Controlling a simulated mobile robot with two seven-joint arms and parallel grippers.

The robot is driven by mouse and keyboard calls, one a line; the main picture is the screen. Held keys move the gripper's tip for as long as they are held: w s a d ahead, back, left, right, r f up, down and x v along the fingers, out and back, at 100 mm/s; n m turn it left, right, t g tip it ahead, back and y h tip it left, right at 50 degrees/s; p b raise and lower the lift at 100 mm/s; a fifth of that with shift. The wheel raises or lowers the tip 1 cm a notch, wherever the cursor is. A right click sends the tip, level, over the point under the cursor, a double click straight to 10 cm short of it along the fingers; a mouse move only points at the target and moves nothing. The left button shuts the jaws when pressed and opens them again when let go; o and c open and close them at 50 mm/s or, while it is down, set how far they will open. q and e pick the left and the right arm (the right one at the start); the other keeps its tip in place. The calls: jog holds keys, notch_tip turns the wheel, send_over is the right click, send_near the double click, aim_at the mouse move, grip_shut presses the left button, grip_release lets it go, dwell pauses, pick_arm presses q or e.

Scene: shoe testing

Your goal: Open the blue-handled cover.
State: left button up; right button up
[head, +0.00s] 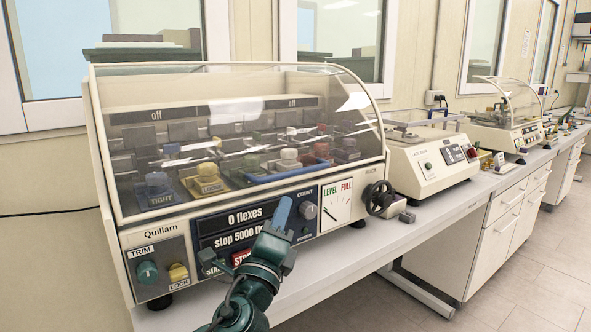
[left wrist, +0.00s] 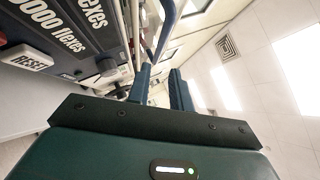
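The clear cover (head: 235,115) of the near cream machine is down over its row of coloured stations. A blue bar (head: 292,177), which looks like its handle, runs along the lower front of the cover, right of centre. A blue bar (left wrist: 167,30) also shows in the left wrist view, beyond the fingertips and apart from them. My left gripper (head: 281,214) is in front of the machine's control panel, below the bar. In the left wrist view its two blue fingers (left wrist: 161,78) stand apart with nothing between them. My right gripper is out of view.
The panel carries a display (head: 245,218), a grey knob (head: 304,210), a level gauge (head: 336,204) and a black handwheel (head: 379,198). My left gripper and arm hide part of the panel. A second machine (head: 425,165) stands to the right on the bench.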

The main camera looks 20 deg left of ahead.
aim_at(296, 173)
pick_arm(q)
jog(key=p+x, duration=0.1)
jog(key=x, duration=1)
jog(key=shift+w+r+p, duration=0.15)
jog(key=shift+w+p, duration=0.1)
jog(key=shift+p, duration=0.1)
grip_shut()
